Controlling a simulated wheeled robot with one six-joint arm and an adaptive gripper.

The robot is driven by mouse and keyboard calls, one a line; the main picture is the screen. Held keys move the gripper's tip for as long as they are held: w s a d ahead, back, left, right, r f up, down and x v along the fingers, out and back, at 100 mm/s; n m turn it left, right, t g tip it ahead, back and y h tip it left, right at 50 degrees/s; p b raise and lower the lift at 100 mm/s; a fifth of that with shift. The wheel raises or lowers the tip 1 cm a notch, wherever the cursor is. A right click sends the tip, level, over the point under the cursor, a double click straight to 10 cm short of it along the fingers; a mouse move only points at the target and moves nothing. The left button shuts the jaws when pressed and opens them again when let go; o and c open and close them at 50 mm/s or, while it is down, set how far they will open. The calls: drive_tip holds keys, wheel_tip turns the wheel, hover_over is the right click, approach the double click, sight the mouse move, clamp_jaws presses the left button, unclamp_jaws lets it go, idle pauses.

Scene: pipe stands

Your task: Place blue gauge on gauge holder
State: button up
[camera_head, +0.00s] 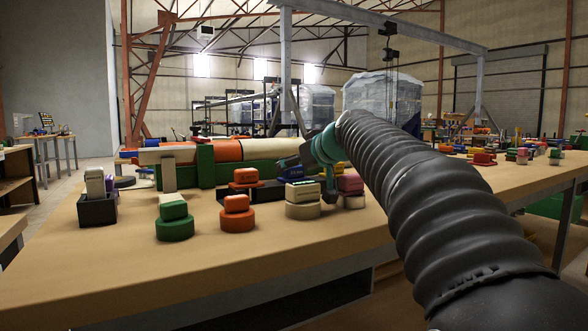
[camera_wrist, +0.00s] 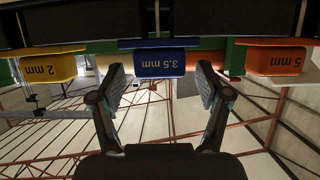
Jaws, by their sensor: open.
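A blue gauge (camera_wrist: 165,62) marked 3.5 mm is in the middle of the wrist view, between a yellow 2 mm gauge (camera_wrist: 50,67) and an orange 5 mm gauge (camera_wrist: 275,60). My gripper (camera_wrist: 162,85) is open and empty; its pads are apart on either side of the blue gauge's line, and I cannot tell if they reach it. Which holder the task means is unclear; a dark holder (camera_head: 264,193) stands behind the bases.
Green (camera_head: 174,229) and orange (camera_head: 237,220) round bases with blocks stand on the wooden table (camera_head: 120,245). A green pipe stand (camera_head: 205,165) with orange pipe lies behind. The front tabletop is clear.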

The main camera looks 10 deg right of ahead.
drive_tip(key=v, duration=1)
drive_tip(key=shift+s, duration=0.25)
